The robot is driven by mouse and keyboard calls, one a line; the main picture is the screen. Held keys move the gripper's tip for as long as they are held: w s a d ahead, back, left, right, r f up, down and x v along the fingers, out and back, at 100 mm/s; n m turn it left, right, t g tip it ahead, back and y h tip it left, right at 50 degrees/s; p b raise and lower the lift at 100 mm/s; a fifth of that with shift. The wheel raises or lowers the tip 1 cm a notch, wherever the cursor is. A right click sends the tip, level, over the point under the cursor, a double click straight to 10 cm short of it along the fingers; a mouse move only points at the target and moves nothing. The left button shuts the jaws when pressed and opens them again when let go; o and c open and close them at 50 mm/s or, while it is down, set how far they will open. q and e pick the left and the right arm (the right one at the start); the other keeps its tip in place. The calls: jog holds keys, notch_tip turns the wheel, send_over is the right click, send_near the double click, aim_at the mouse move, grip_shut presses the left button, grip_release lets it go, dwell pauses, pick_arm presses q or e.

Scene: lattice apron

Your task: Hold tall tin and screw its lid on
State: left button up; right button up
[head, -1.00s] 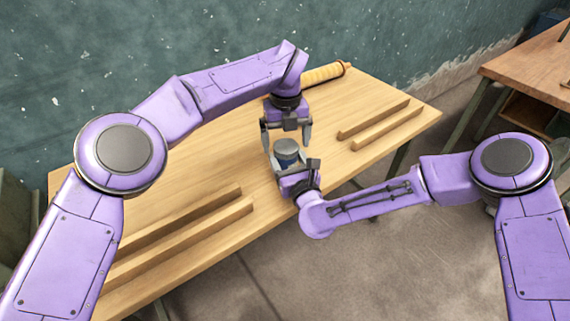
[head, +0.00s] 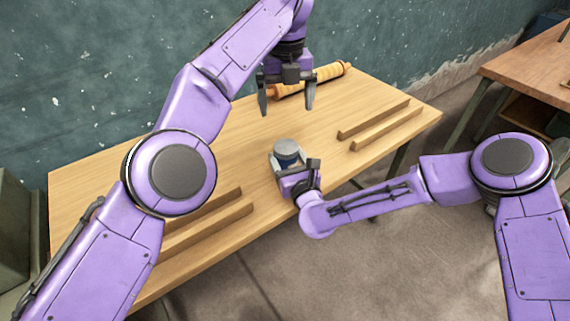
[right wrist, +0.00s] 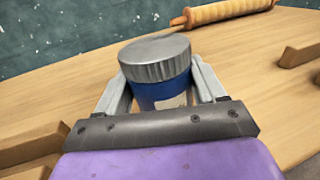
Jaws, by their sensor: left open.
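The tall tin (right wrist: 163,92) is blue with a pale label patch and stands upright on the table; in the head view its body (head: 287,161) shows behind my right gripper. The grey ribbed lid (right wrist: 155,55) sits level on top of the tin, and it also shows in the head view (head: 286,146). My right gripper (head: 284,163) has its fingers on either side of the tin, closed around it, as the right wrist view (right wrist: 163,92) shows. My left gripper (head: 287,106) is open and empty, raised above and behind the tin, clear of the lid.
A yellow rolling pin-like roller (head: 317,79) lies at the back of the wooden table (head: 240,150). Two wooden strips (head: 375,122) lie at the right, and two more (head: 205,220) at the left front. A second table (head: 530,70) stands far right.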

jog(key=o, duration=0.4)
jog(key=shift+o, duration=0.2)
jog(key=b+v, duration=0.2)
jog(key=v, duration=0.7)
jog(key=shift+s+d, duration=0.1)
jog(key=shift+s, duration=0.15)
jog(key=shift+s+d+r, duration=0.1)
jog(key=shift+s+d, duration=0.05)
jog(key=shift+s, duration=0.4)
